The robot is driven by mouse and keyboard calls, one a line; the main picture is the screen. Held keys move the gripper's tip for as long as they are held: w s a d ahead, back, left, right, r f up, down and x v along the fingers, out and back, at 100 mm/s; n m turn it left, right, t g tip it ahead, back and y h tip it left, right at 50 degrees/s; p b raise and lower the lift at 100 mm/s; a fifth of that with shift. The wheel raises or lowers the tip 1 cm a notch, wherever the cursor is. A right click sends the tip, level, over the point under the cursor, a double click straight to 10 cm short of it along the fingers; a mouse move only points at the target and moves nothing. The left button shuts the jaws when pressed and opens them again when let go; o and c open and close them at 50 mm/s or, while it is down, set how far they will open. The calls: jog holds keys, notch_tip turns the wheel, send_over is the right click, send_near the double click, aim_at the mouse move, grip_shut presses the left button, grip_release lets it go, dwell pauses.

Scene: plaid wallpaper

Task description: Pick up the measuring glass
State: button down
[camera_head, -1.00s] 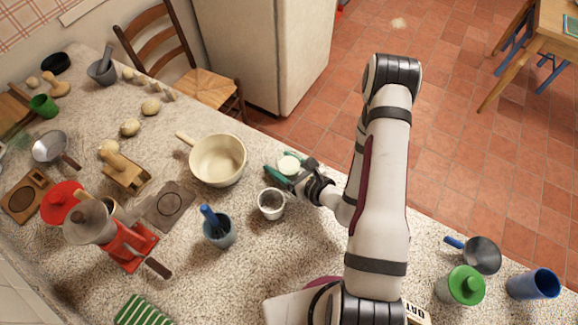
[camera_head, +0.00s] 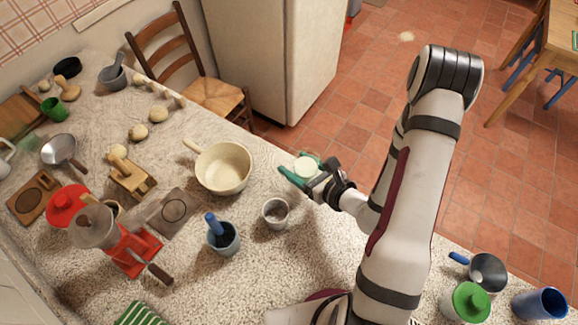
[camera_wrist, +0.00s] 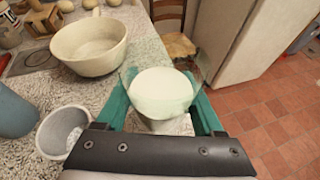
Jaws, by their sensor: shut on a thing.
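The measuring glass (camera_wrist: 162,92) is clear, with a pale, whitish-green round surface showing inside its rim. My gripper (camera_wrist: 160,84) is shut on it, with one teal finger on each side. The glass looks upright. In the head view the glass (camera_head: 306,166) is at the counter's back edge, right of the cream pot, with my gripper (camera_head: 303,170) around it. My wrist reaches it from the right. I cannot tell whether its bottom touches the counter.
The cream pot (camera_head: 223,170) stands close to the left of the glass. A small grey-white cup (camera_head: 275,213) and a blue-grey mortar (camera_head: 223,240) are nearer the front. A chair (camera_head: 205,85) and fridge (camera_head: 270,55) stand behind the counter. Bare counter lies right of the cup.

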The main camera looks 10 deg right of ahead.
aim_at(294, 158)
jog(key=s+d+r, duration=0.4)
jog(key=d+r, duration=0.1)
jog(key=d, duration=0.3)
jog(key=w+a+n+y, duration=0.1)
jog(key=a, duration=0.2)
jog(key=w+a+n+g+y, duration=0.1)
jog(key=a, duration=0.2)
jog(key=w+a+n+g, duration=0.1)
jog(key=a, duration=0.2)
jog(key=shift+w+a+f+y, duration=0.15)
jog(key=shift+w+y, duration=0.1)
jog(key=shift+y, duration=0.15)
jog(key=s+a+f+n+g+y, duration=0.1)
jog(key=a+n+g+y, duration=0.2)
jog(key=a, duration=2)
jog(key=n+g, duration=0.3)
jog(key=shift+s+y, duration=0.4)
jog(key=shift+w+d, duration=0.1)
jog(key=shift+w, duration=0.05)
jog(key=w+m+y, duration=0.1)
jog(key=w+d+m+g, duration=0.1)
jog(key=m, duration=0.1)
jog(key=w+m+g+y, duration=0.1)
jog(key=m, duration=0.1)
jog(key=shift+d+r+y, duration=0.2)
jog(key=shift+d+y, duration=0.1)
jog(key=shift+d, duration=0.05)
jog(key=shift+d+f+m+y, duration=0.1)
jog(key=shift+f+m+y, duration=0.15)
jog(key=shift+m+y, duration=0.3)
